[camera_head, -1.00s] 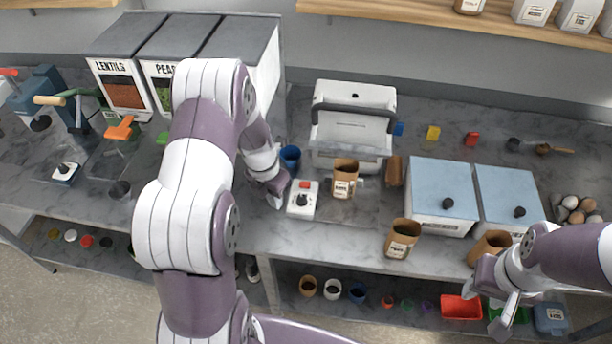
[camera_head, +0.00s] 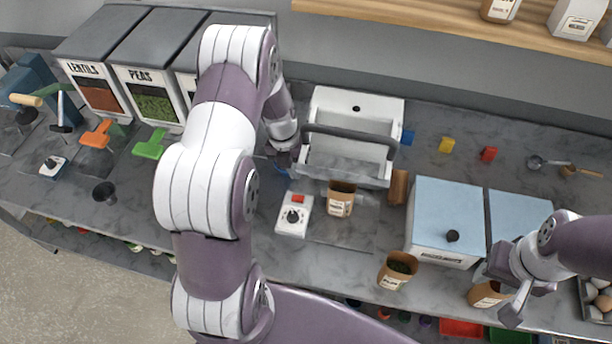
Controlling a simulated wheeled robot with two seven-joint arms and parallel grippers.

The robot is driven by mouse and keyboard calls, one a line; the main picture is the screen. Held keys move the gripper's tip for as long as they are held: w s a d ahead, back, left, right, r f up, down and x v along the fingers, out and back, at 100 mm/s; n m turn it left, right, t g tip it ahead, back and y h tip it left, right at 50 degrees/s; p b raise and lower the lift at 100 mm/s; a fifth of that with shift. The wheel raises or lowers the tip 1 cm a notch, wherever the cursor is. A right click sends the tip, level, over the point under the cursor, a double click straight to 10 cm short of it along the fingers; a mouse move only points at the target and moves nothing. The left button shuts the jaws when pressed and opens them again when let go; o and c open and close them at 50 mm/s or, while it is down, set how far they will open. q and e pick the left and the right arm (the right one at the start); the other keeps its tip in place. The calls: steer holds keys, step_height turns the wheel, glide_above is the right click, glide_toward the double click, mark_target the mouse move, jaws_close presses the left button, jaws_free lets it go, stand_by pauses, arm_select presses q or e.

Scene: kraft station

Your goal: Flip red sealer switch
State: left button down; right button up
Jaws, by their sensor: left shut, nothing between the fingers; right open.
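The sealer (camera_head: 356,108) is a white box with a grey handle bar, standing at the back middle of the counter. The red switch (camera_head: 297,199) sits at the back of a small white control box (camera_head: 286,226) with a black dial, in front and left of the sealer. Its on or off position is too small to tell. My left gripper (camera_head: 284,158) is shut and empty, beside the sealer's left side and behind the control box, apart from the switch. My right gripper (camera_head: 499,296) is open at the front right, close to a brown pouch (camera_head: 484,294).
A filled pouch (camera_head: 340,198) stands right of the control box, and another (camera_head: 396,270) near the front edge. A light-blue-lidded bin (camera_head: 447,210) stands to the right. Lentil and pea dispensers (camera_head: 147,104) stand at back left. A blue cup is mostly hidden behind my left gripper.

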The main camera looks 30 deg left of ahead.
mark_target(301, 198)
arm_select(q)
steer(key=f, duration=0.3)
steer(key=d+f+p, duration=0.1)
steer(key=f, duration=0.2)
steer(key=f+p, duration=0.1)
steer(key=f, duration=0.2)
steer(key=shift+d, duration=0.15)
steer(key=shift+s+f, duration=0.15)
steer(key=shift+f, duration=0.1)
arm_select(e)
steer(key=shift+s+r, duration=0.2)
steer(key=shift+r, duration=0.4)
steer(key=shift+s+r, duration=0.2)
steer(key=shift+r, duration=0.4)
